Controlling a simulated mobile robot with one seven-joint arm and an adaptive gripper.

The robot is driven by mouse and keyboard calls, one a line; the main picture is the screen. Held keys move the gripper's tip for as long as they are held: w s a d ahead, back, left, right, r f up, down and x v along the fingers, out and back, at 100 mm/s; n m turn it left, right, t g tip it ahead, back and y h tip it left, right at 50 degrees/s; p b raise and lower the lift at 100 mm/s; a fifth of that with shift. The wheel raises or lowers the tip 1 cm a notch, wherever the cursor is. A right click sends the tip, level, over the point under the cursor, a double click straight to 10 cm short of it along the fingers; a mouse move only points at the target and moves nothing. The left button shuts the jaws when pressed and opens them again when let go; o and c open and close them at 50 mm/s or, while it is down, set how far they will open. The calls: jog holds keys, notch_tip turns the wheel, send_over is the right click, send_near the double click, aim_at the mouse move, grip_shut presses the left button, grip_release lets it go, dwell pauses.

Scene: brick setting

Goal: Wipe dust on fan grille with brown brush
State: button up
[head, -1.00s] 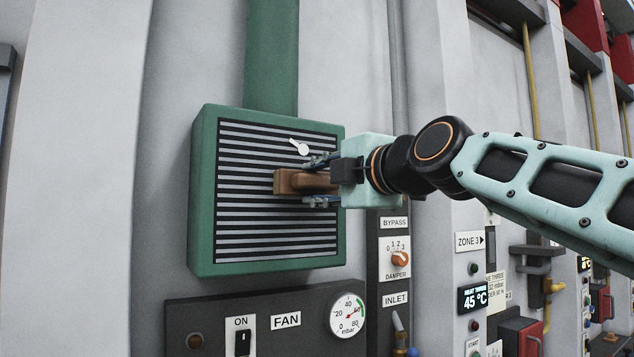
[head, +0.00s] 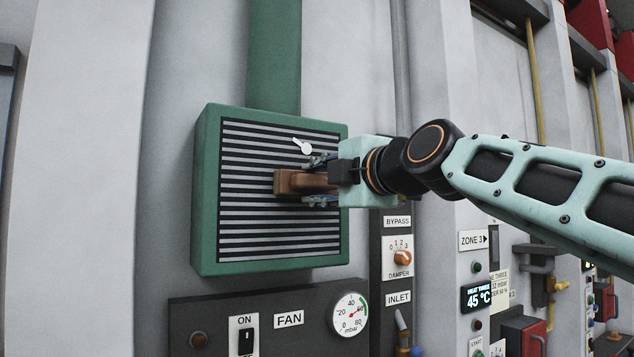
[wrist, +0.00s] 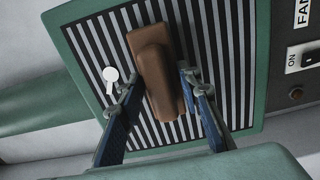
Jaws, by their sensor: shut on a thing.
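The fan grille (head: 270,235) is a panel of dark and light grey slats in a green housing (head: 205,190) on the wall. My gripper (head: 320,181) is shut on the brown brush (head: 290,183) in front of the middle of the grille. In the wrist view, the brush (wrist: 155,62) lies between the fingers (wrist: 158,88), its front end over the slats. I cannot tell whether it touches them, and its bristles do not show. No dust stands out clearly on the slats.
A small white lever-like part (head: 302,146) sits on the grille just above the brush. Below are the FAN panel with a switch (head: 246,341) and a gauge (head: 350,314). A BYPASS panel with an orange knob (head: 402,258) is at the lower right.

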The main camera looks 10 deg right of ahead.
aim_at(332, 190)
jog(key=shift+w, duration=0.25)
jog(key=shift+w+d+r, duration=0.1)
jog(key=shift+w+d, duration=0.1)
jog(key=shift+d, duration=0.55)
jog(key=shift+w+d, duration=0.2)
jog(key=shift+d, duration=0.5)
jog(key=shift+w+d, duration=0.2)
jog(key=shift+d, duration=0.2)
jog(key=shift+a, duration=0.1)
jog(key=shift+s+a+b, duration=0.15)
jog(key=shift+a+b, duration=0.15)
jog(key=shift+a, duration=0.4)
jog(key=shift+s+a+b, duration=0.2)
jog(key=shift+a, duration=0.4)
jog(key=shift+s+a+b, duration=0.2)
jog(key=shift+a, duration=0.4)
